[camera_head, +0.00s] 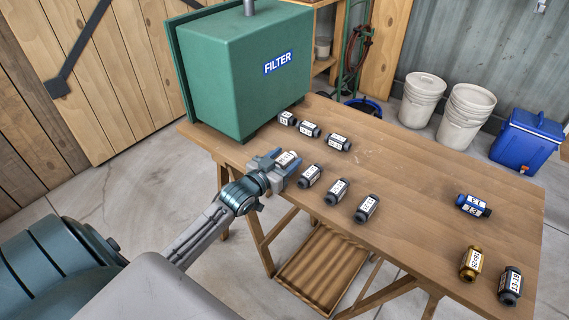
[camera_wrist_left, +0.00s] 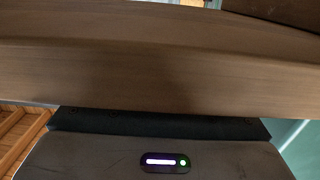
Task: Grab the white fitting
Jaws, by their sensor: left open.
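A pale fitting with a white label (camera_head: 288,157) lies on the wooden table, near its left front edge. My left gripper (camera_head: 280,162) is open at this fitting, with its blue-grey fingers on either side of it. The gripper partly hides the fitting, and I cannot tell whether the fingers touch it. The left wrist view shows the table's edge (camera_wrist_left: 160,75) close up and no fitting. My right gripper is not in view.
Dark labelled fittings stand close by, such as one right of the gripper (camera_head: 310,175) and one behind it (camera_head: 309,129). A green FILTER box (camera_head: 240,90) stands at the back left. Blue (camera_head: 473,206), brass (camera_head: 471,263) and black (camera_head: 510,286) fittings lie at the right.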

